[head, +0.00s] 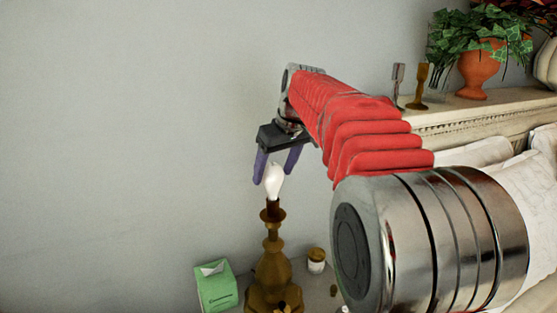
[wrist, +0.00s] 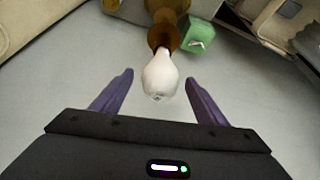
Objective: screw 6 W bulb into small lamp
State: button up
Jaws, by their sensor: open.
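A white candle-shaped bulb (head: 274,181) stands upright at the top of a brass-brown lamp (head: 273,268), at its dark socket. I cannot tell how far the bulb is seated in it. My gripper (head: 272,180), with purple fingers, points down over the bulb and is open. In the wrist view, the bulb (wrist: 161,76) lies between and just beyond the spread fingertips (wrist: 159,77), with a gap on each side. The lamp (wrist: 163,32) shows behind it. No wattage marking is readable.
A green tissue box (head: 215,288) stands left of the lamp, and a small jar with a brown lid (head: 316,261) stands right of it. A shelf (head: 480,118) at the right holds candlesticks and a plant in an orange pot (head: 478,72). The space left of the lamp top is clear.

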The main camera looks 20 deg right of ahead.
aim_at(270, 184)
jog(key=shift+x, duration=3.1)
jog(key=c, duration=1.1)
jog(key=shift+c, duration=0.2)
jog(key=shift+d+m+h, duration=0.25)
jog(key=shift+m+h, duration=0.55)
jog(key=shift+m, duration=0.9)
jog(key=shift+s+d+m+h, duration=0.15)
jog(key=shift+m+h, duration=0.55)
jog(key=shift+m, duration=1)
